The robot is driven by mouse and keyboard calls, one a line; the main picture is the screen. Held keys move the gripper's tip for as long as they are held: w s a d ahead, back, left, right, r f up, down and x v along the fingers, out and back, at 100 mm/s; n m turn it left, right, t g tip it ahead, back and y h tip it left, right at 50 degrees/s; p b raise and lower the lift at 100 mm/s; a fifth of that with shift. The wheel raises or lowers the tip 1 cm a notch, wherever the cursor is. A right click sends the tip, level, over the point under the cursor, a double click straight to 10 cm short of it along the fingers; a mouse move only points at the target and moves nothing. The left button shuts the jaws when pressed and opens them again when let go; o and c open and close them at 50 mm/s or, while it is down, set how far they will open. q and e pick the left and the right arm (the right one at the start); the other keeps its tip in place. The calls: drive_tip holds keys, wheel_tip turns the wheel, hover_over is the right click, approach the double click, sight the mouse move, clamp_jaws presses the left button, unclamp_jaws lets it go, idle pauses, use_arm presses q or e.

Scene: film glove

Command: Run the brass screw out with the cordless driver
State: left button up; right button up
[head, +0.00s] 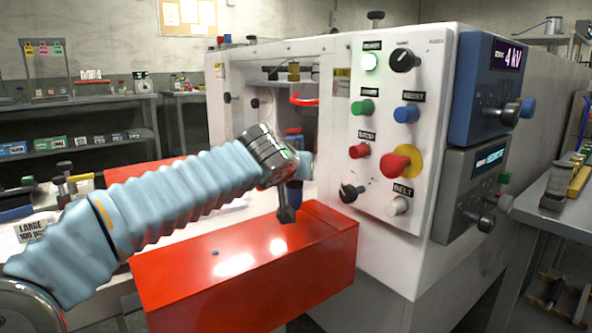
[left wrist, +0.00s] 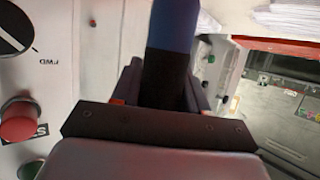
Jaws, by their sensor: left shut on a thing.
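My left arm reaches in from the left in a pale blue sleeve. Its gripper (head: 289,190) is shut on a blue and dark upright tool, which I take for the cordless driver (head: 294,188), in front of the white machine's opening. In the left wrist view the driver (left wrist: 174,35) stands between the two fingers (left wrist: 160,92); its ends are not both in sight. I cannot make out the brass screw for certain. A small brass-coloured part (head: 293,72) shows high inside the opening. My right gripper is out of view.
A red box (head: 255,265) stands below the gripper, with a small dark spot on top. The machine's panel (head: 425,55) of knobs and buttons is close on the right. Benches (head: 75,101) with small goods line the back left.

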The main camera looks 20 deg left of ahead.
use_arm(q)
drive_tip(key=shift+f+b, duration=0.1)
drive_tip(key=shift+b, duration=0.35)
idle(0.6)
drive_tip(key=shift+f, duration=0.15)
drive_tip(key=shift+c, duration=0.9)
drive_tip(key=shift+r+p, duration=2.05)
drive_tip(key=shift+r, duration=1.1)
